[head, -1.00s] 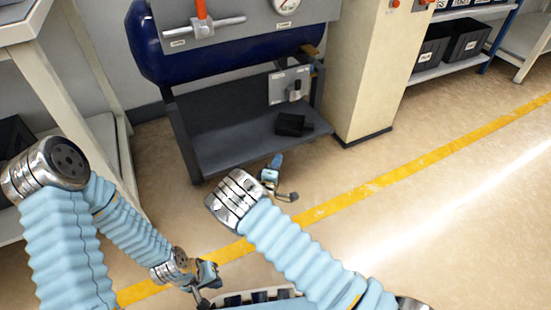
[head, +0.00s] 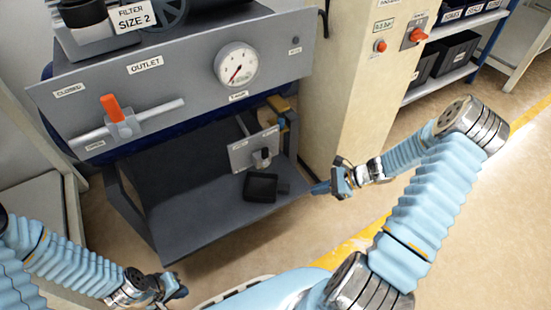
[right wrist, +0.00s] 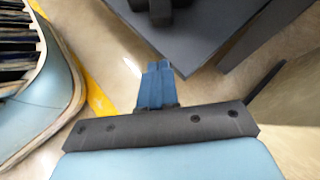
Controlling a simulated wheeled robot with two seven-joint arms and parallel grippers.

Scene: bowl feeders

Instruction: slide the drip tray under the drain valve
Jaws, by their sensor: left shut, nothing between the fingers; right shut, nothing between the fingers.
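The drip tray (head: 260,188) is a small black square tray with a stub on its right side. It lies on the dark lower shelf near the front right. The drain valve (head: 262,156) is a dark fitting on a small grey plate just behind the tray in the picture; whether the tray is partly under it I cannot tell. My right gripper (head: 319,188) is shut and empty beside the shelf's right front corner, apart from the tray. Its blue fingers (right wrist: 156,82) are together in the right wrist view. My left gripper (head: 178,289) is low at the left, in front of the shelf, shut.
The dark shelf (head: 190,220) has bare room left of the tray. Above it is a grey panel (head: 190,85) with an orange-handled outlet valve (head: 112,108) and a gauge (head: 237,65). A cream cabinet (head: 365,90) stands to the right. The floor there is open.

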